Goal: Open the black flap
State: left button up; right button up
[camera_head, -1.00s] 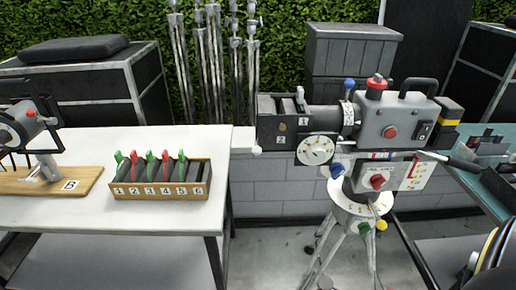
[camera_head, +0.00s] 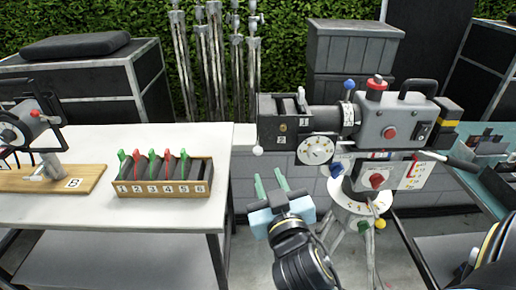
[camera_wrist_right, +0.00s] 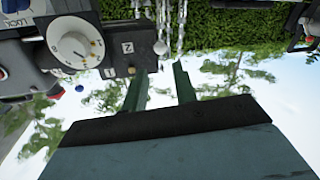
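The film camera (camera_head: 395,125) stands on a tripod at the right in the head view. A black box with number labels (camera_head: 270,135) sits at its lens end, and a white ball knob (camera_head: 257,151) hangs at its lower left corner. I cannot tell for sure which panel is the black flap. My right gripper (camera_head: 269,175) is below the black box with its green fingers apart and empty, touching nothing that I can see. The right wrist view shows its spread fingers (camera_wrist_right: 159,86) and the black box (camera_wrist_right: 124,62) just beyond them. My left gripper is not in view.
A white table (camera_head: 100,215) at the left holds a tray (camera_head: 162,190) of numbered slots and a wooden board (camera_head: 90,182) with a device. Light stands (camera_head: 215,60) and cases stand behind. A dial (camera_head: 316,151) is under the lens. A dark green surface (camera_head: 492,192) is at the right.

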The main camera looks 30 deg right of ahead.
aim_at(259, 154)
jog(key=p+x, duration=0.1)
jog(key=x, duration=0.9)
jog(key=shift+w+d+p, duration=0.15)
jog(key=shift+w+p, duration=0.2)
jog(key=shift+w, duration=0.05)
grip_shut()
